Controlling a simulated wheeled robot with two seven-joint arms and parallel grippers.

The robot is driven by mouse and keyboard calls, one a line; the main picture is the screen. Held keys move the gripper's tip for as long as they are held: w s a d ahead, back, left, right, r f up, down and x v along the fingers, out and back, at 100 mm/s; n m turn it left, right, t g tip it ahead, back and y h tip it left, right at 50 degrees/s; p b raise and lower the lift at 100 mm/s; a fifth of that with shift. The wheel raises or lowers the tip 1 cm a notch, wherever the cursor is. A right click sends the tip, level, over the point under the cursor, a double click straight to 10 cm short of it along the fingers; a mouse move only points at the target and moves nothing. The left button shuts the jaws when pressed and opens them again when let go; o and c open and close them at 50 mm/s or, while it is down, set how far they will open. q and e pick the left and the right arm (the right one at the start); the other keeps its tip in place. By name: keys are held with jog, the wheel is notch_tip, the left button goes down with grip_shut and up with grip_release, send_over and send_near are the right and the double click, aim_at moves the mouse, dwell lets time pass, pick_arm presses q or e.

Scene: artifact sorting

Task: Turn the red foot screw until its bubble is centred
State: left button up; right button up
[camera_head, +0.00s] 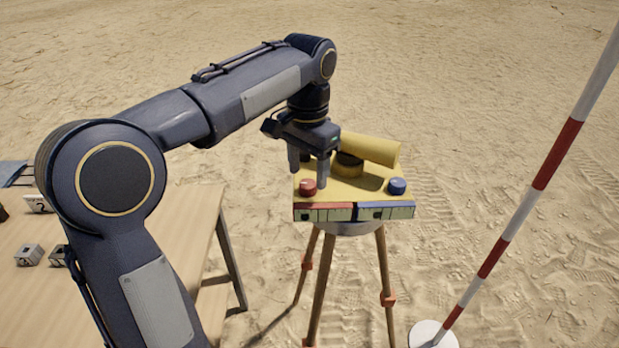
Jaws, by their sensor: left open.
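A yellow levelling instrument (345,188) with a yellow telescope tube (370,148) stands on a tripod (315,285). The red foot screw (307,187) is at its front left and the blue foot screw (397,186) at its front right. Below them on the front face are a red-marked bubble vial (324,212) and a blue-marked bubble vial (385,211); the bubbles are too small to place exactly. My left gripper (308,176) is open, pointing down, with its fingers around or just above the red screw; I cannot tell whether they touch it. My right gripper is out of view.
A wooden table (195,235) at the left holds small grey cubes (29,255) and a numbered block (37,203). A red and white striped pole (517,217) on a round white base (432,336) leans at the right. Open sand lies behind.

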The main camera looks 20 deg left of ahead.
aim_at(308, 188)
pick_arm(q)
jog(key=shift+f, duration=1.35)
jog(key=c, duration=1)
